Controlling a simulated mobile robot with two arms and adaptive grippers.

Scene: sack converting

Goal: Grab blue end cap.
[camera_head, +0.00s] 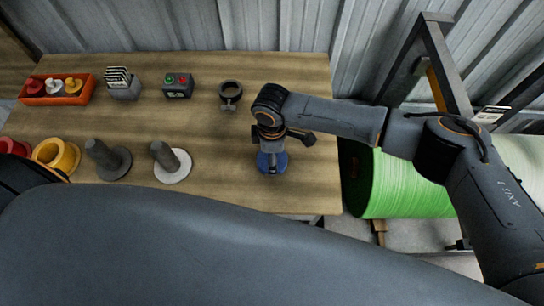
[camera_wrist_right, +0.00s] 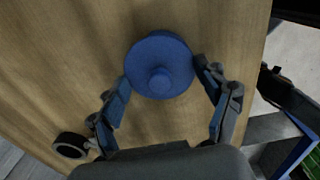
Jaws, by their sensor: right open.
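The blue end cap (camera_head: 280,166) is a round flanged disc on the wooden table, partly hidden under my right gripper (camera_head: 270,152) in the head view. In the right wrist view the blue end cap (camera_wrist_right: 160,66) shows its round flange and a central knob. My right gripper (camera_wrist_right: 165,95) is open there, with one finger on each side of the cap's lower half. The fingertips are close to its rim; I cannot tell whether they touch. My left gripper is not seen in either view.
The wooden table (camera_head: 190,112) carries a grey post (camera_head: 172,160), a dark post (camera_head: 105,158), a yellow ring (camera_head: 56,155), a black ring clamp (camera_head: 230,94), a button box (camera_head: 178,85) and an orange tray (camera_head: 56,98).

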